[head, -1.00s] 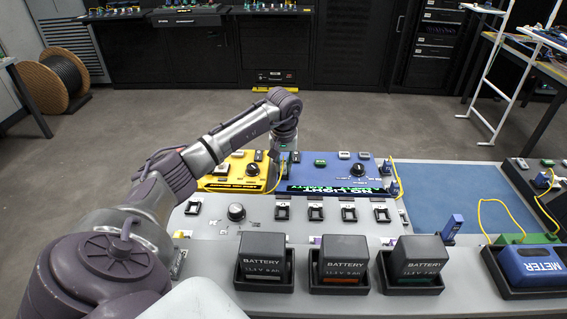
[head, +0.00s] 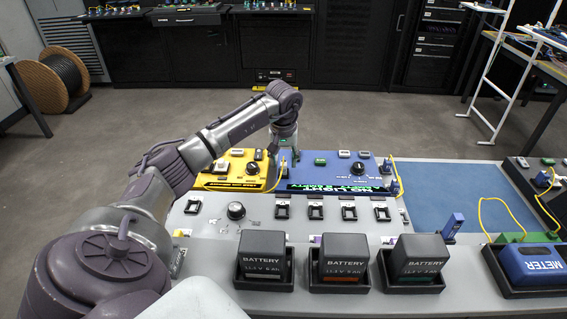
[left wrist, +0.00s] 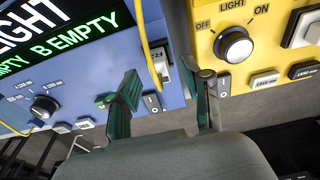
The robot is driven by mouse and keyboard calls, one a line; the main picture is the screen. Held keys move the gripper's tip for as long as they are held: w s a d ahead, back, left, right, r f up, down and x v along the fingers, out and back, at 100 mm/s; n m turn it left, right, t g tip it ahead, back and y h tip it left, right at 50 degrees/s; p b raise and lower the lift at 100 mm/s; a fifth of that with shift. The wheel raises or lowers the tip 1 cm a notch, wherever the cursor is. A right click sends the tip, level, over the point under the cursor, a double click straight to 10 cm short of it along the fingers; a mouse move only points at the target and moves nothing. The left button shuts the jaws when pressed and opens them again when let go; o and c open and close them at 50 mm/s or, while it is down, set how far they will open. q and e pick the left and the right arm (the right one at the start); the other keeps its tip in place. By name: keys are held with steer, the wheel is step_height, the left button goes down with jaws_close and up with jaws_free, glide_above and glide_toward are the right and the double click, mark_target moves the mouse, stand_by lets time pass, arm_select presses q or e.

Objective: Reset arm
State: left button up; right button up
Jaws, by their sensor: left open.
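My left arm (head: 215,145) reaches in from the left over the panels. Its left gripper (head: 287,157) hangs down above the seam between the yellow light-source panel (head: 236,172) and the blue panel (head: 333,165). In the left wrist view the left gripper (left wrist: 168,95) has its two green-padded fingers apart with nothing between them. The blue panel (left wrist: 80,88) lies behind one finger and the yellow panel (left wrist: 262,75) behind the other. A yellow cable (left wrist: 147,45) runs along the blue panel's edge. My right gripper is not in view.
Several black batteries (head: 344,258) sit in trays along the front of the grey bench (head: 215,253). A blue meter (head: 536,262) and a blue mat (head: 455,195) lie to the right. A cable spool (head: 52,78) stands on the floor, back left.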

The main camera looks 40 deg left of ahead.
arm_select(q)
step_height(320, 180, up, 10)
steer(key=s+d, duration=0.1)
stand_by(0.4)
